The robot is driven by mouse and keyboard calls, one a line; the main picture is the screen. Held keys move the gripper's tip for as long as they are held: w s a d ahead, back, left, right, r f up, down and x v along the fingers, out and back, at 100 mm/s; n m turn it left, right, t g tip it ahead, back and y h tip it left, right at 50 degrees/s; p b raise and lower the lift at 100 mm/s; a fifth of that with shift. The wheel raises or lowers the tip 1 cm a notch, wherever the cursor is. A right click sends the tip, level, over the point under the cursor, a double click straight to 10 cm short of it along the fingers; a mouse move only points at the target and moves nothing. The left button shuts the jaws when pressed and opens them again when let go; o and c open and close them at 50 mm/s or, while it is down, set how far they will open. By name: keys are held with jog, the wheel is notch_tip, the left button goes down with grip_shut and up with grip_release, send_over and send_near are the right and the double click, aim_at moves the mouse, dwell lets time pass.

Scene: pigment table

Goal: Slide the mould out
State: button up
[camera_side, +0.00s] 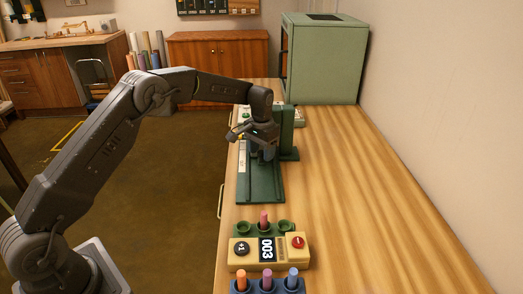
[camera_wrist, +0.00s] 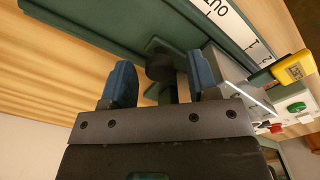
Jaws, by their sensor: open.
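My gripper (camera_side: 263,150) is at the dark green press (camera_side: 285,130), low over its long base plate. In the wrist view its two blue-padded fingers (camera_wrist: 160,78) are apart. A dark round knob or ram (camera_wrist: 160,64) and a narrow tan piece show between and beyond them. A pale metal block (camera_wrist: 226,68), which may be the mould, lies just right of the right finger; I cannot tell if they touch. The white scale marked OUT (camera_wrist: 230,22) runs along the green base. In the side view my gripper hides most of this spot.
A yellow-handled lever (camera_wrist: 293,68) and a white box with a green button (camera_wrist: 296,107) are beside the press. Nearer are a yellow counter box (camera_side: 268,250) reading 003 and a blue rack of pigment sticks (camera_side: 267,288). A green cabinet (camera_side: 325,60) stands behind. The table's right side is clear.

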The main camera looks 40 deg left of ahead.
jog(key=shift+c, duration=0.3)
grip_shut()
jog(key=s+d, duration=1.2)
jog(key=shift+s+d, duration=0.2)
dwell(0.3)
jog(key=shift+c, duration=1.2)
grip_release()
jog(key=shift+d, duration=0.1)
jog(key=o, duration=0.3)
